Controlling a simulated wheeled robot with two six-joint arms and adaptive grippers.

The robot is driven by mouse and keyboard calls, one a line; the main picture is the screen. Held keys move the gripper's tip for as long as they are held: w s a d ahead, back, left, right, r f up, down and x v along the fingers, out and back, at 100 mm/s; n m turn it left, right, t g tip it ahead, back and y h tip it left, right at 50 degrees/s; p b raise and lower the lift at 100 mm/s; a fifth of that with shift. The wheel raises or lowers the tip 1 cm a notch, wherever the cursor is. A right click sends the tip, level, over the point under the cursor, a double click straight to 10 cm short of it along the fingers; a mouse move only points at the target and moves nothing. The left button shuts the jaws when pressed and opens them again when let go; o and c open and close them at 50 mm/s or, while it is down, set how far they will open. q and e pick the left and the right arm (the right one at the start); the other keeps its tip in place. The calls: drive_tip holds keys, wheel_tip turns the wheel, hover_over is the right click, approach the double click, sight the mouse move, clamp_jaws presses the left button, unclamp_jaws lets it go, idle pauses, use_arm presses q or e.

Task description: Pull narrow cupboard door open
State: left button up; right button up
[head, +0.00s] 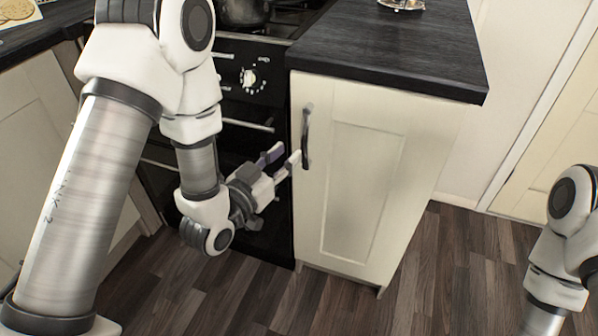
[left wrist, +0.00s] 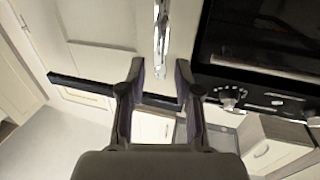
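The narrow cupboard door (head: 364,185) is cream with a recessed panel and looks closed, under a dark worktop. Its vertical metal handle (head: 306,137) is near the door's upper left edge. My left gripper (head: 285,156) is just left of the handle's lower part, its fingers pointing toward it. In the left wrist view my left gripper (left wrist: 160,68) is open, with a clear gap between the fingers. The handle (left wrist: 161,35) shows ahead of the fingertips, roughly in line with the gap, and nothing is held. My right gripper is out of view.
The black oven and hob with a control knob (head: 249,78) stand left of the cupboard, behind my left arm. The dark worktop (head: 390,45) overhangs the door. Wood floor (head: 450,260) in front and to the right is clear. My right arm shows at lower right.

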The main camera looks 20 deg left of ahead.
sight(304, 143)
use_arm(q)
drive_tip(key=x, duration=0.7)
drive_tip(key=shift+w+d+f, duration=0.1)
drive_tip(key=shift+w+f, duration=0.3)
clamp_jaws()
